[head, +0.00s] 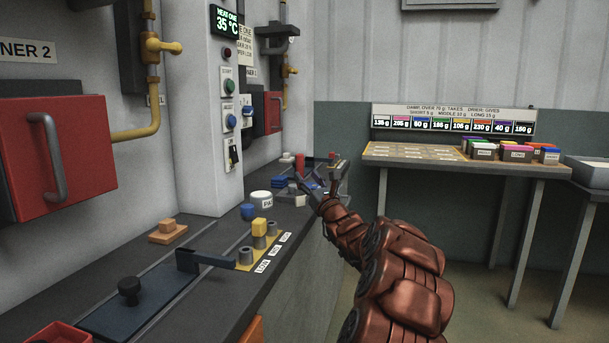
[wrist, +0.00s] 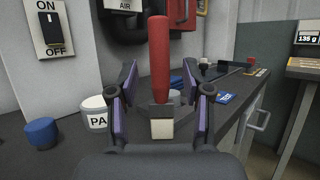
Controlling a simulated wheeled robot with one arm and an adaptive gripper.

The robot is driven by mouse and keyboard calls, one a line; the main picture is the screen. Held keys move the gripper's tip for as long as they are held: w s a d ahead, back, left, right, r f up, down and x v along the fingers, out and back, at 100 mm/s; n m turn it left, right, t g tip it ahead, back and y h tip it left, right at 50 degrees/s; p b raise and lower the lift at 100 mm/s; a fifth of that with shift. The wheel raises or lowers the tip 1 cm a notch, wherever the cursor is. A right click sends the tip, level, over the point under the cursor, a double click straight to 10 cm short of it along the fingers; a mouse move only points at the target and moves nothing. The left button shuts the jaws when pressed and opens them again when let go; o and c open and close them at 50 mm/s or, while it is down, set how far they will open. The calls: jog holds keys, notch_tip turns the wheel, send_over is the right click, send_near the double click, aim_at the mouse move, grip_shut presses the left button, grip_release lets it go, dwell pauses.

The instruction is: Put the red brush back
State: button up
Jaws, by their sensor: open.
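The red brush (wrist: 159,60) is in the middle of the wrist view, with its red handle upright, a grey collar below and a pale block of bristles (wrist: 161,128) at the bottom. My gripper (wrist: 160,85) is open, its two purple-lined fingers to the left and right of the brush, with gaps visible on both sides. In the head view my gripper (head: 318,187) is over the far part of the counter. A small red upright shape (head: 300,162) shows just behind it; I cannot tell whether it is the brush. No holder for the brush is clearly visible.
A table (head: 440,160) with coloured boxes stands beyond.

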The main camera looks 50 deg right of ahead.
jog(key=v, duration=0.9)
dwell(0.5)
